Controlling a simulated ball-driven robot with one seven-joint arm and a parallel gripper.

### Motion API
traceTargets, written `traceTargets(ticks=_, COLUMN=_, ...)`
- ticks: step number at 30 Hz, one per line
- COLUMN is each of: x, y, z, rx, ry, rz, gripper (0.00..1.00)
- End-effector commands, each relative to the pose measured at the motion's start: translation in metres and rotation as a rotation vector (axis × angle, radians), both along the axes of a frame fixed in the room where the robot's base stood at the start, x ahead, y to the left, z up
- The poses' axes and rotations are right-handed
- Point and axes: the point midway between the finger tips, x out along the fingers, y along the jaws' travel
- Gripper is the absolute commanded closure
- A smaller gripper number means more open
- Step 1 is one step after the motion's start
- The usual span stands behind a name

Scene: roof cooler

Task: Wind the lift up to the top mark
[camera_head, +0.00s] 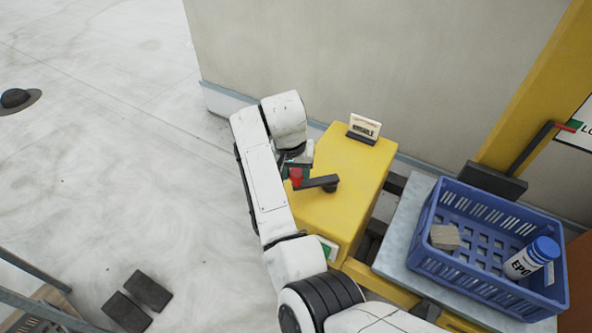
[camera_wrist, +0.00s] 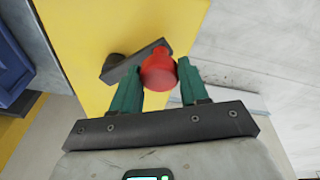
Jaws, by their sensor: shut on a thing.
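The lift's winch is a yellow box (camera_head: 345,185) in the head view, with a dark crank arm (camera_head: 318,182) on its top. The crank carries a red knob (camera_head: 296,177), which shows large in the wrist view (camera_wrist: 159,70). My gripper (camera_wrist: 158,75) has its green fingers on either side of the red knob and is shut on it. The crank arm (camera_wrist: 140,62) runs from the knob up to a dark hub at its left in the wrist view. A red pointer (camera_head: 568,127) sits by a sign at the right edge, partly cut off.
A blue crate (camera_head: 425,235) holding a grey block (camera_head: 445,237) and a white bottle with a blue cap (camera_head: 530,258) stands on a grey platform (camera_head: 392,250) right of the box. A wall rises behind. The pale floor at left is mostly clear.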

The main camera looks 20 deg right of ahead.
Motion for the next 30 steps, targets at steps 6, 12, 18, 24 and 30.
traceTargets(ticks=6, x=0.000, y=-0.001, z=0.000, rx=0.000, ry=0.001, rz=-0.001, gripper=0.92)
traceTargets(ticks=12, x=-0.004, y=-0.001, z=0.001, rx=-0.002, ry=0.002, rz=-0.002, gripper=0.92)
traceTargets(ticks=18, x=-0.015, y=0.000, z=0.002, rx=-0.003, ry=0.006, rz=-0.002, gripper=0.92)
traceTargets(ticks=24, x=-0.022, y=0.000, z=0.000, rx=-0.002, ry=0.008, rz=-0.004, gripper=0.92)
traceTargets(ticks=30, x=-0.022, y=0.000, z=-0.001, rx=-0.001, ry=0.009, rz=-0.004, gripper=0.92)
